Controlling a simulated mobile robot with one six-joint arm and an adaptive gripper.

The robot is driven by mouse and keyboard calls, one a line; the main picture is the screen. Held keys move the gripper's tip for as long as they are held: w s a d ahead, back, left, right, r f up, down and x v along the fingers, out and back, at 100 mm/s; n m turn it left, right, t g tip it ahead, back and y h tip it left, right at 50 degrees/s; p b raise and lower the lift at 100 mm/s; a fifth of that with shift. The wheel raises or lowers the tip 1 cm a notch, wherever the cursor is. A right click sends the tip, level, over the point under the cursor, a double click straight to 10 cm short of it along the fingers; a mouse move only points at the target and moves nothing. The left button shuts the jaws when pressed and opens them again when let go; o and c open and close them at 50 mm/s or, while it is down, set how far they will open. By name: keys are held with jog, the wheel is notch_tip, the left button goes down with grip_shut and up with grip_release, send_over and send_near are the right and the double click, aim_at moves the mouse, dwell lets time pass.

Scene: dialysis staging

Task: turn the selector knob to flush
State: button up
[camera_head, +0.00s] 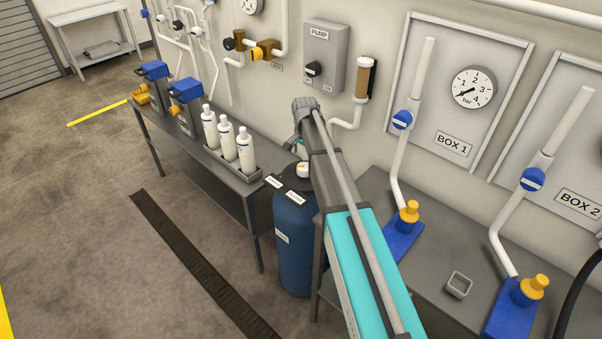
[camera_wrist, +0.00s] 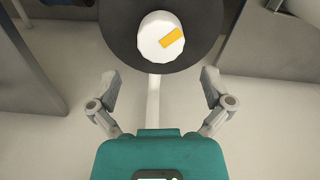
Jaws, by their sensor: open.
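The selector knob is a white round knob (camera_head: 303,170) with an orange pointer mark, on the black top of a blue tank (camera_head: 293,240). Two small white labels lie on the tank top; I cannot read them surely. In the wrist view the white knob (camera_wrist: 160,37) sits on the black disc, its orange mark slanting from near the middle toward the upper right. My gripper (camera_wrist: 159,82) is open and empty, its two fingers apart, below the knob in that view and not touching it. In the head view my arm hides most of the gripper.
A grey bench with white bottles (camera_head: 227,138) and blue-topped devices stands left of the tank. A pump box (camera_head: 325,55) with a black knob is on the wall. Floor in front is open.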

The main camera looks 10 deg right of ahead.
aim_at(304, 166)
jog(key=shift+f+b, duration=2.85)
jog(key=shift+f, duration=0.3)
jog(key=shift+c, duration=0.3)
